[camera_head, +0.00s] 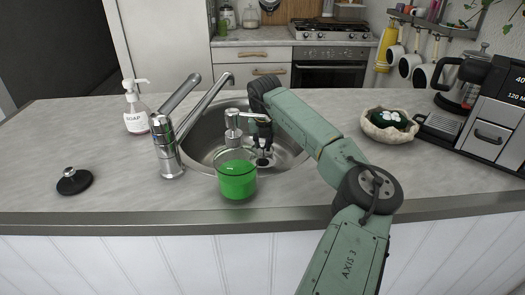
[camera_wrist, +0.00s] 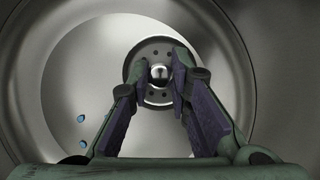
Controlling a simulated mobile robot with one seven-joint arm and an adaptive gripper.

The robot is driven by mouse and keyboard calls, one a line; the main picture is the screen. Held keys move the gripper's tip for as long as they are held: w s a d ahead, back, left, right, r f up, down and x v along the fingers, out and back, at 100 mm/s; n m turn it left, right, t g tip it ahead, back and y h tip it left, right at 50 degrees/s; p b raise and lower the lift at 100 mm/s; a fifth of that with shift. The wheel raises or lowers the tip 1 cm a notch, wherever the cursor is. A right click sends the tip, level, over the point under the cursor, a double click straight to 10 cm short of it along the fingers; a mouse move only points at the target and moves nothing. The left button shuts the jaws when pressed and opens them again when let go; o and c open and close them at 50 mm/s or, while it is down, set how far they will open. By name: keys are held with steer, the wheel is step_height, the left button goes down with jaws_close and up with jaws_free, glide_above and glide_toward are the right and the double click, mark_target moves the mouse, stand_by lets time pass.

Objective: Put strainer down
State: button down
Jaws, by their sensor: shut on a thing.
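The strainer (camera_wrist: 158,92) is a round metal disc with small holes and a shiny knob. In the wrist view it is at the upper middle, with its knob between my fingertips. In the head view the strainer (camera_head: 263,162) is low in the sink (camera_head: 207,137). My gripper (camera_head: 263,146) reaches down into the basin and is shut on the strainer's knob; it also shows in the wrist view (camera_wrist: 160,74). I cannot tell whether the strainer touches the sink bottom or sits in the drain.
A glass of green liquid (camera_head: 237,182) stands at the sink's front edge. The faucet (camera_head: 167,145) and soap bottle (camera_head: 136,112) are to the left. A black stopper (camera_head: 74,181) lies on the left counter. A bowl (camera_head: 389,124) and coffee machine (camera_head: 480,115) are right. Blue drops (camera_wrist: 81,118) dot the basin.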

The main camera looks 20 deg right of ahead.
mark_target(263, 148)
step_height(263, 148, down, 4)
steer(key=shift+r+p, duration=0.2)
steer(key=shift+p, duration=0.5)
steer(key=shift+f+b, duration=0.4)
steer(key=shift+f, duration=0.1)
steer(key=c, duration=1.5)
jaws_free()
steer(key=shift+o, duration=0.2)
steer(key=shift+r, duration=0.15)
steer(key=shift+r+p, duration=0.3)
steer(key=shift+p, duration=0.15)
steer(key=shift+s+r+b, duration=0.15)
steer(key=shift+r+b, duration=0.1)
steer(key=shift+b, duration=0.25)
steer(key=b+v, duration=0.3)
steer(key=v, duration=0.8)
steer(key=shift+b, duration=0.4)
steer(key=shift+s+a+r, duration=0.1)
steer(key=shift+s, duration=0.05)
